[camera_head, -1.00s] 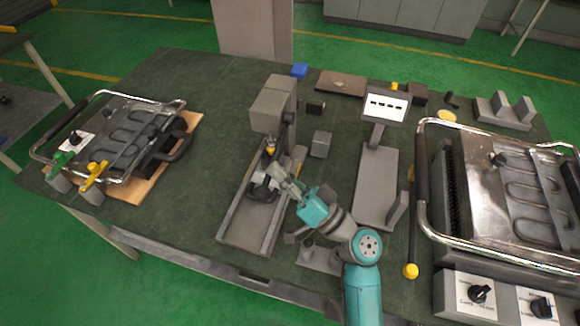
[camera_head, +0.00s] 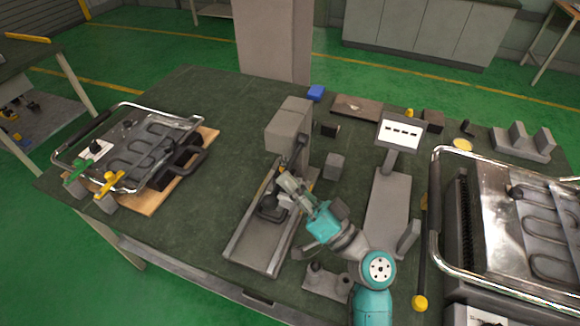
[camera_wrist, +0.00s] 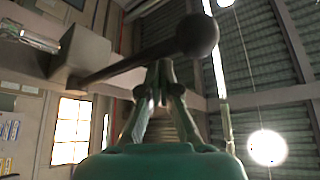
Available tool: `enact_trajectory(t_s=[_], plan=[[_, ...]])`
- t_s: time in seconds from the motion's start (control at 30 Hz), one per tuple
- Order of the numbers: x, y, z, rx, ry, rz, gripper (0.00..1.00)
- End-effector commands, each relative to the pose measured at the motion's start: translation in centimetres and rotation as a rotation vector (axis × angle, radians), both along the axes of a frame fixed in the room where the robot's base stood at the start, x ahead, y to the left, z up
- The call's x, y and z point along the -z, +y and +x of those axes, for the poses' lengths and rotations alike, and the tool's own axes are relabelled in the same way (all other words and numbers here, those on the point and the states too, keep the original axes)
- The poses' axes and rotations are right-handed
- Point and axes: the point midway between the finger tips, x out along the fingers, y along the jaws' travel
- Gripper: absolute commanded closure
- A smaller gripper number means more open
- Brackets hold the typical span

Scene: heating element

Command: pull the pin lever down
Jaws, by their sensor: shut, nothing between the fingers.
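The pin lever (camera_head: 298,155) is a dark rod on the side of a grey block-shaped press (camera_head: 288,125) at the middle of the table. In the wrist view the lever (camera_wrist: 135,62) runs from a square block to a round dark ball knob (camera_wrist: 197,36). It crosses just beyond my fingertips. My gripper (camera_head: 283,179) is shut and empty, close to the lever in front of the press. In the wrist view its fingertips (camera_wrist: 158,72) meet near the rod; I cannot tell whether they touch it. My gripper partly hides the fixture below.
A grey channel base (camera_head: 257,246) extends forward from the press. A small grey cube (camera_head: 334,166) and a stand with a display (camera_head: 399,131) are to the right. A large metal heating unit (camera_head: 510,220) fills the right side; another (camera_head: 140,150) lies left. Table between left unit and press is clear.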

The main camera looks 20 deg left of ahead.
Motion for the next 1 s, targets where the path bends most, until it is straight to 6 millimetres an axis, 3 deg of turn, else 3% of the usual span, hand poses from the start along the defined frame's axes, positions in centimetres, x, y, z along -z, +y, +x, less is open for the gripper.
enact_trajectory(t_s=[0.2, 0.4, 1.0], plan=[[-3.9, 0.0, -0.1, 0.000, -0.004, 0.000, 1.00], [-5.8, 0.0, -0.1, -0.001, -0.002, 0.001, 1.00], [-6.1, 0.0, -0.1, -0.001, -0.001, 0.001, 1.00]])
